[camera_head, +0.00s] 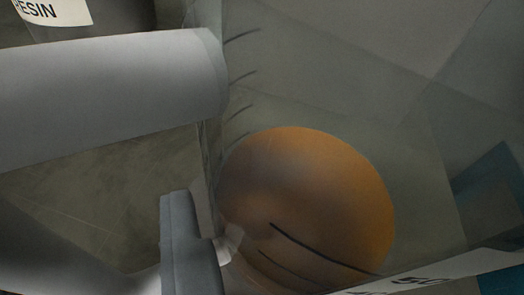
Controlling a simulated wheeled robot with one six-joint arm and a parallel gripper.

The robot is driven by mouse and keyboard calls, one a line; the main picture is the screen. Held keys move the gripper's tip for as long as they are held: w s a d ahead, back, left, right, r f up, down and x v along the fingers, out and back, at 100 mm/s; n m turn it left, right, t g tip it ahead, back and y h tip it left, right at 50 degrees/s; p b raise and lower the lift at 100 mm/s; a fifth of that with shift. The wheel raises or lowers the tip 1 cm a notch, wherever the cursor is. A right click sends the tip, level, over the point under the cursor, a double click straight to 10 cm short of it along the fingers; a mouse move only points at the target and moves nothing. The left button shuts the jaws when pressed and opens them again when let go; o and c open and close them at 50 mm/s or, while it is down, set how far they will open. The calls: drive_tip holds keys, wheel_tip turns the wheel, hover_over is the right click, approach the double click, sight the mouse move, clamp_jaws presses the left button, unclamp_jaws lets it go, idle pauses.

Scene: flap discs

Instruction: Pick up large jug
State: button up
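The large jug (340,100) is clear, with dark measuring marks on its wall, and fills the middle and right of the view. A round orange patch (305,195) shows in its lower part; I cannot tell whether it is liquid or the base. A thick pale grey cylinder (110,95) comes in from the left and ends against or just before the jug's left wall; I cannot tell what it belongs to. A grey block, seemingly part of my gripper (190,245), is close beside the jug's lower left wall. Its other finger is not clearly visible, and contact is unclear.
A dark container with a white label reading "ESIN" (50,10) stands at the upper left. Tiled grey-green floor (130,180) shows at the left. A dark teal shape (490,185) is at the right edge.

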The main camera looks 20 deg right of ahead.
drive_tip(key=shift+x, duration=1.05)
clamp_jaws()
drive_tip(key=shift+r, duration=0.1)
